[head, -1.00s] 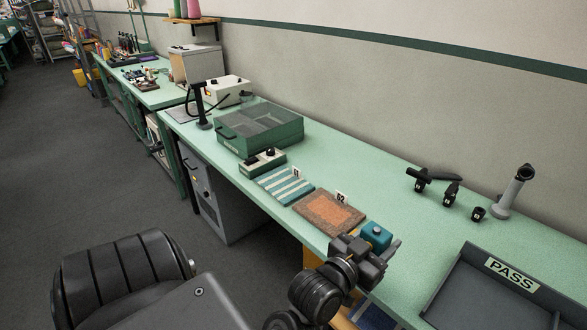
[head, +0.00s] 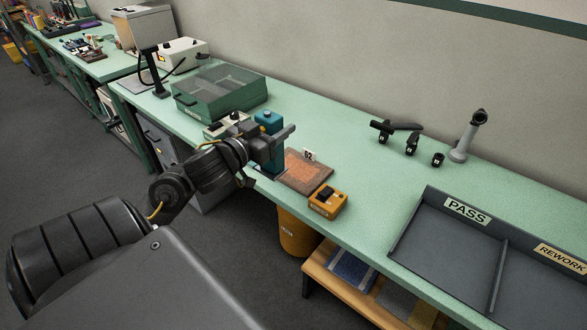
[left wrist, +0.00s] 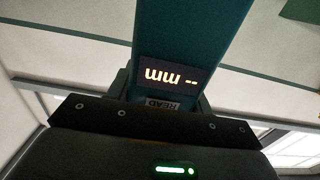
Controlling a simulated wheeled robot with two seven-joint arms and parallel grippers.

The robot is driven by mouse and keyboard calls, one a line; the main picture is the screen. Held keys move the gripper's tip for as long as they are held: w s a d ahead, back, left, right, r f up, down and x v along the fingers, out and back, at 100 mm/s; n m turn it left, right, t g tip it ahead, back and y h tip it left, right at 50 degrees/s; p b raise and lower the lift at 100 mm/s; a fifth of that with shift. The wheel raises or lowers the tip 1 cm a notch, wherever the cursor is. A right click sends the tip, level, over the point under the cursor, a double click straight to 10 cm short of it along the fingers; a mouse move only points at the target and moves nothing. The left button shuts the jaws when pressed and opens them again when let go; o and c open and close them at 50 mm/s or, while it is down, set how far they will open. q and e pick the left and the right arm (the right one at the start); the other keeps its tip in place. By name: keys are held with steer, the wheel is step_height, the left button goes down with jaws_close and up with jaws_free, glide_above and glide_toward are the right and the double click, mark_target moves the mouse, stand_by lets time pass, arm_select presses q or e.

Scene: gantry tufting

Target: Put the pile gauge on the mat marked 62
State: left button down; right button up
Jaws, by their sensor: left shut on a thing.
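The pile gauge (head: 267,122) is a teal block held upright in my left gripper (head: 272,148), which is shut on it. In the left wrist view the gauge (left wrist: 190,30) fills the top middle, with a lit display reading "mm --" and a READ label. The mat marked 62 (head: 308,172) is brown with an orange middle and lies on the green bench, its tag at the back edge. The gripper and gauge appear at this mat's left side in the head view; whether they overhang it I cannot tell. The striped mat is hidden behind the arm. My right gripper is out of view.
An orange box (head: 327,201) stands just in front of the mat. A green lidded case (head: 222,92) stands behind and left. Black tools (head: 411,142) and a grey stand (head: 467,136) are at the back right. A PASS/REWORK tray (head: 430,238) fills the right.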

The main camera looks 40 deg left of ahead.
arm_select(q)
steer(key=shift+w+a, duration=0.15)
steer(key=shift+w, duration=0.15)
steer(key=w+a+f+p, duration=0.1)
steer(key=w+a+f, duration=0.3)
steer(key=w+f, duration=0.8)
steer(key=shift+w+f+p, duration=0.35)
steer(key=shift+w+f, duration=0.05)
steer(key=shift+f, duration=0.05)
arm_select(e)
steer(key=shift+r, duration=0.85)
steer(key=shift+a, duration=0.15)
arm_select(q)
steer(key=c, duration=0.6)
jaws_free()
steer(key=shift+f, duration=0.15)
